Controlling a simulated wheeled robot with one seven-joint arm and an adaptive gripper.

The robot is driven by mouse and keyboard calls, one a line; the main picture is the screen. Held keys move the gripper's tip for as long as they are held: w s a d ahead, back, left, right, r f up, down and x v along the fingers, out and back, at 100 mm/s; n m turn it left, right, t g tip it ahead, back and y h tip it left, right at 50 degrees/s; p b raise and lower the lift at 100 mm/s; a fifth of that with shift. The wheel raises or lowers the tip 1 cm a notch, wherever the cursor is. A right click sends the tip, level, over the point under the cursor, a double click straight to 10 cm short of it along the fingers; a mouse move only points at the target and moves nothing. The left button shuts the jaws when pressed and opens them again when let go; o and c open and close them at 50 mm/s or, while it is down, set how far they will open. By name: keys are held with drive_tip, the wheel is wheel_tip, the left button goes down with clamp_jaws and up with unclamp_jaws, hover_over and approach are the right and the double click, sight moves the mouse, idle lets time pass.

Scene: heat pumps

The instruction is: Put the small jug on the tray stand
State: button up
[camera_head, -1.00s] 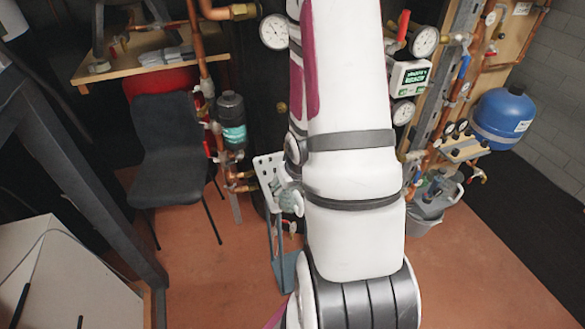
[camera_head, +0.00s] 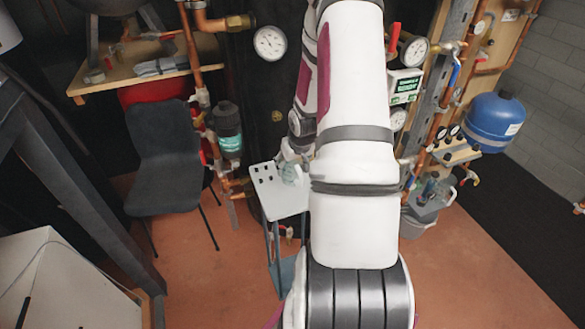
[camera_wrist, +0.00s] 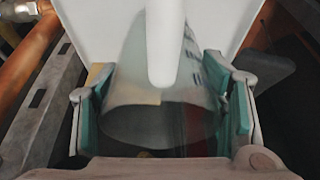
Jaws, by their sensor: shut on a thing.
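The tray stand (camera_head: 287,207) is a pale grey, narrow stand with a holed top and a lower shelf, left of my arm in the head view. My gripper (camera_head: 290,172) shows small there, over the back part of the stand's top, partly hidden by my arm. In the wrist view my gripper (camera_wrist: 165,115) has teal pads on both sides of the small jug (camera_wrist: 135,80). The jug is pale and translucent, with dark marks, a white upright bar that looks like its handle, and a dark opening below. Whether the jug touches the stand cannot be told.
A dark chair (camera_head: 165,165) stands left of the stand. Pipes and a grey-green canister (camera_head: 229,128) are close behind it. A grey bucket (camera_head: 425,220) and a blue tank (camera_head: 493,122) are to the right. A white box (camera_head: 65,285) is at front left.

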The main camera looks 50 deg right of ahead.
sight(292, 169)
drive_tip(key=shift+w+d, duration=0.55)
drive_tip(key=shift+d, duration=0.05)
drive_tip(key=shift+w+d+f, duration=0.1)
drive_tip(key=shift+f, duration=1.7)
drive_tip(key=shift+f, duration=0.15)
drive_tip(key=o, duration=1.6)
